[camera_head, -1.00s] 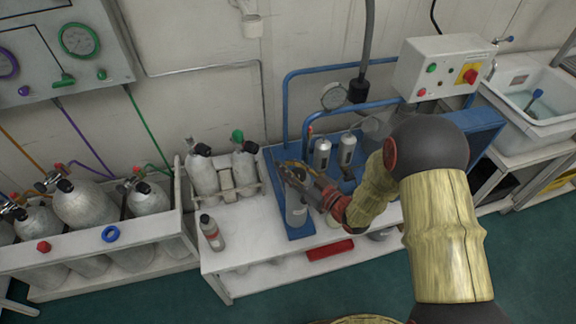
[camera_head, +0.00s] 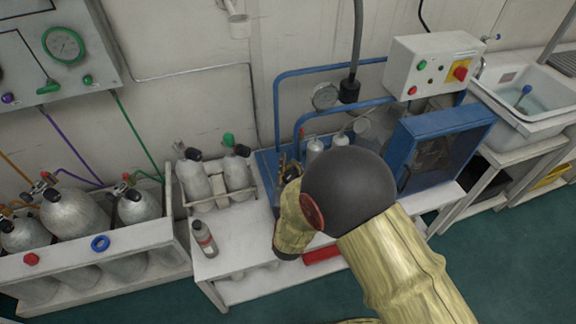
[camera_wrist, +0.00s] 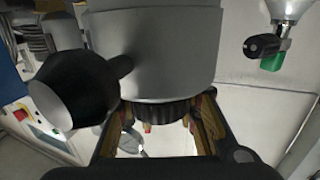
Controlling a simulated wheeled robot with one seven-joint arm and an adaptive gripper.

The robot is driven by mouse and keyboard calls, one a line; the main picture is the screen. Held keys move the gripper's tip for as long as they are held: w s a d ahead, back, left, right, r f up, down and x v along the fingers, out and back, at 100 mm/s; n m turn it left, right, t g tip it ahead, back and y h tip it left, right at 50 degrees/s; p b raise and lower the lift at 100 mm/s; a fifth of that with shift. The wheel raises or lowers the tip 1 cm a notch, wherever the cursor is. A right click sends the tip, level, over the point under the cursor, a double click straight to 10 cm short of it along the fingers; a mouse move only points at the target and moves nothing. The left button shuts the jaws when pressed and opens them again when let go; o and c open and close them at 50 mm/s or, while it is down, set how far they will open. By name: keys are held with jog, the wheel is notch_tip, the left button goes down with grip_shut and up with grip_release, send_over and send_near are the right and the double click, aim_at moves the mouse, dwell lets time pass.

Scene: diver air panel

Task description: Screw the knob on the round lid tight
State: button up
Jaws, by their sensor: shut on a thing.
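In the wrist view a large grey round metal body (camera_wrist: 150,40) fills the top middle. A black ribbed knob (camera_wrist: 160,111) shows against its lower edge. My gripper (camera_wrist: 160,122) has its brown fingers on both sides of this knob and is shut on it. A rounded black handle (camera_wrist: 85,88) on a short stem sticks out of the grey body to the left. In the head view my arm hides the knob and most of my gripper, at the blue stand (camera_head: 267,165) on the white bench. I cannot tell how tight the knob is.
Two grey cylinders (camera_head: 238,172) stand in a rack left of the stand, one with a green knob. A blue open-fronted box (camera_head: 440,125) and a white control box (camera_head: 430,75) are to the right.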

jog(key=s+d+m+g+h+p, duration=0.2)
jog(key=m+g+h+p, duration=0.2)
jog(key=m+g+h, duration=0.4)
jog(key=s+d+m+g+h+p, duration=0.2)
jog(key=m+g+h+p, duration=0.3)
jog(key=m+g+h, duration=0.3)
jog(key=m+g, duration=0.2)
jog(key=g, duration=0.1)
jog(key=shift+s+r+h, duration=0.2)
jog(key=shift+s+h, duration=0.1)
jog(key=shift+h, duration=0.1)
jog(key=m+g+p, duration=0.1)
jog(key=p, duration=0.3)
jog(key=m+g+p, duration=0.1)
jog(key=g+p, duration=0.1)
jog(key=p, duration=0.2)
jog(key=shift+s+y, duration=0.3)
jog(key=shift+s, duration=0.05)
jog(key=shift+s+f+m+g+p, duration=0.15)
jog(key=shift+g+p, duration=0.25)
jog(key=shift+p, duration=0.45)
jog(key=shift+f+m+g+p, duration=0.1)
jog(key=shift+m+g+p, duration=0.25)
jog(key=shift+p, duration=0.5)
jog(key=o, duration=1.4)
jog(key=shift+f+n+t+b, duration=0.15)
jog(key=shift+n+t+b, duration=0.3)
jog(key=shift+b, duration=1.3)
